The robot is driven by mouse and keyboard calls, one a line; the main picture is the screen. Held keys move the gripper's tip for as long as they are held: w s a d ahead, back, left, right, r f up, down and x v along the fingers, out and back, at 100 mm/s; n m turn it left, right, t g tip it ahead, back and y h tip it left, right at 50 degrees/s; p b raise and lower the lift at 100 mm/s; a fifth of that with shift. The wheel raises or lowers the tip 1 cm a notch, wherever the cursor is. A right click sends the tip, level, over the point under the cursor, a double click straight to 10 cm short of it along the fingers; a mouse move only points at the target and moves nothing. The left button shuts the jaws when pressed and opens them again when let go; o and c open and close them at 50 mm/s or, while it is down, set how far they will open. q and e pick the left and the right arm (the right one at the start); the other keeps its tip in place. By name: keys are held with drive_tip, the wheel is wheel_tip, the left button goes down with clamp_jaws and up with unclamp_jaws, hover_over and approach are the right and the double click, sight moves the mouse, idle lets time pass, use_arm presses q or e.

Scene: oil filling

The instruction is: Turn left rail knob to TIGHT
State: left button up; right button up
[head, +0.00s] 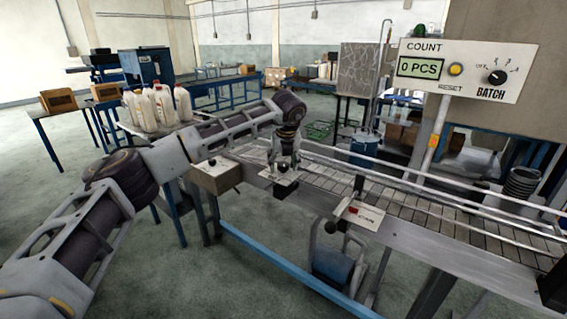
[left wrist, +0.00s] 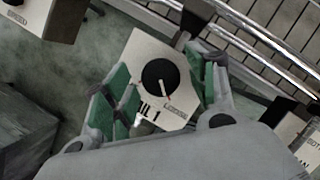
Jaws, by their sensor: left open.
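The rail knob (left wrist: 160,76) is a round black knob with a pale pointer line, on a light plate (left wrist: 142,50) whose visible lettering ends in "IL 1". The pointer slants down and right toward a small label too blurred to read. My left gripper (left wrist: 163,92) is open, with its green-padded fingers on either side of the knob and plate; I cannot tell whether they touch. In the head view, my left gripper (head: 284,162) is over the same plate (head: 285,186) on the conveyor's near side and hides part of it. My right gripper is not in view.
The conveyor (head: 400,203) with metal rails runs to the right. A count display (head: 460,70) stands above. White jugs (head: 155,107) stand behind my arm.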

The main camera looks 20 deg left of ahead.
use_arm(q)
drive_tip(key=c, duration=1)
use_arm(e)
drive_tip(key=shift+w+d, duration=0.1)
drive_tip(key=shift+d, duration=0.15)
